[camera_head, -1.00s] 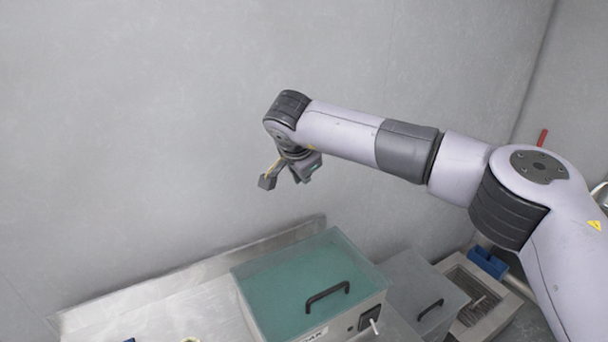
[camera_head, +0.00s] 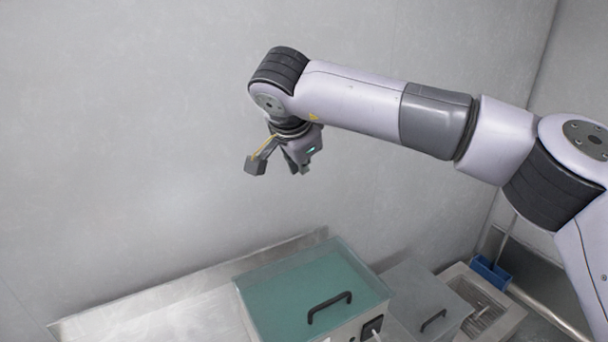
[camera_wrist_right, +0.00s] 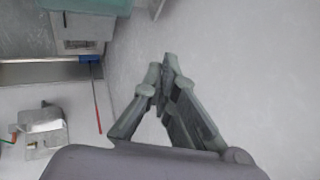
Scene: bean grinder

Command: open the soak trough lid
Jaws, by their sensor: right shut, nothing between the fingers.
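The soak trough is the box on the steel counter with a teal, see-through lid (camera_head: 290,290) and a black bar handle (camera_head: 330,306). The lid lies flat and closed on the box. My right gripper (camera_head: 297,172) is above and behind the lid, in the air near the wall, well apart from the handle. In the right wrist view my right gripper (camera_wrist_right: 163,68) has its fingertips together with nothing between them. The lid's edge also shows at the top left of the wrist view (camera_wrist_right: 90,5). My left gripper is not in view.
A second, grey-lidded box (camera_head: 425,300) with a black handle stands to the right of the trough. The steel counter (camera_head: 170,315) is mostly clear to the left. The grey wall rises behind.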

